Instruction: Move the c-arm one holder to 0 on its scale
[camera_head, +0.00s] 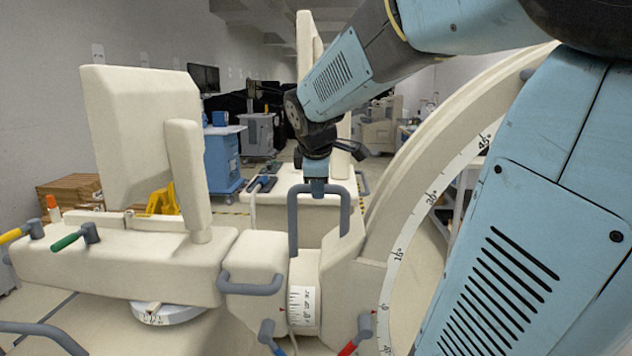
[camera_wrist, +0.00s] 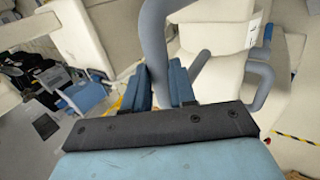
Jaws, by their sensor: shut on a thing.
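The cream c-arm holder (camera_head: 352,272) grips the large cream arc (camera_head: 408,200), which has its own printed scale. A grey looped handle (camera_head: 345,212) rises from the holder. My gripper (camera_head: 318,188) is shut on the top bar of this handle, from above. In the wrist view, the handle (camera_wrist: 153,40) passes between the blue fingers of my gripper (camera_wrist: 166,84). A white scale drum (camera_head: 303,300) sits left of the holder, with small red pointers beside it. Its figures are too small to read surely.
A blue lever (camera_head: 267,332) and a red lever (camera_head: 360,330) flank the drum. A cream cart arm (camera_head: 120,262) with yellow and green levers stands left. Another cart with a handle stands behind. Open floor shows at the far left in the wrist view.

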